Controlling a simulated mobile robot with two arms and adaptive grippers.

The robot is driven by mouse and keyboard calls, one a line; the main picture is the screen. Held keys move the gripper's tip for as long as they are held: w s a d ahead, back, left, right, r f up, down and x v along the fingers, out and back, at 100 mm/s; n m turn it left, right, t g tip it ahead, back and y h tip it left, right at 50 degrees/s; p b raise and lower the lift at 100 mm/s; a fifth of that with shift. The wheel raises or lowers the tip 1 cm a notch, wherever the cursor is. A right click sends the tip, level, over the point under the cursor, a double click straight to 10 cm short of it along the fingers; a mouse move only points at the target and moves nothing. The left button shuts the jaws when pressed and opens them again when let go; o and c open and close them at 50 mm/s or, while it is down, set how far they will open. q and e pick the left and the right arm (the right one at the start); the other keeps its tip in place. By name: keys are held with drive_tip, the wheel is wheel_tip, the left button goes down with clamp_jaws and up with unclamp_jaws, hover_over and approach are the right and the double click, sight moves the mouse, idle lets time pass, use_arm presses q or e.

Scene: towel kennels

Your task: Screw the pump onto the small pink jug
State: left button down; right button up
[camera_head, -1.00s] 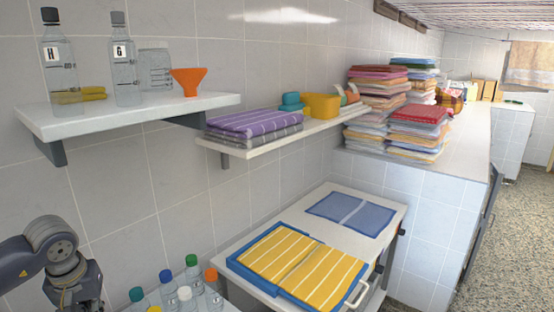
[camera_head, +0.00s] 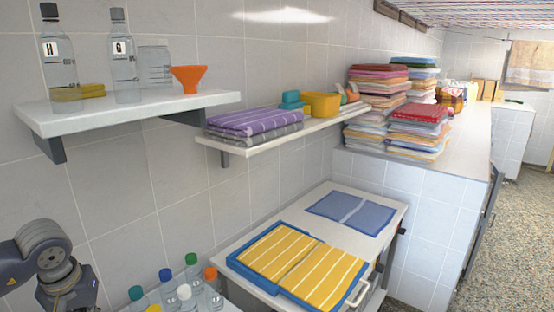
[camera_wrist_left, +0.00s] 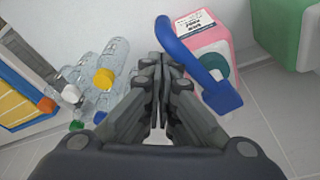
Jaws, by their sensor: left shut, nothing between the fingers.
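I cannot make out a pump in either view. My right gripper is not in view.
Clear bottles with coloured caps (camera_head: 190,283) stand low by the wall; they also show left of my gripper (camera_wrist_left: 105,72). A green container (camera_wrist_left: 285,30) is at the far right. Above are a shelf (camera_head: 130,112) with bottles and an orange funnel (camera_head: 188,78). Grey floor tiles are clear.

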use_arm(q)
drive_tip(key=shift+s, duration=0.35)
drive_tip(key=shift+s, duration=0.1)
drive_tip(key=shift+s, duration=0.5)
drive_tip(key=shift+s+b, duration=0.1)
drive_tip(key=shift+b, duration=0.25)
drive_tip(key=shift+s+a+f, duration=0.1)
drive_tip(key=shift+s, duration=0.25)
drive_tip(key=shift+s+a+f+b, duration=0.1)
drive_tip(key=shift+s+b, duration=0.15)
drive_tip(key=shift+b, duration=0.3)
idle(0.4)
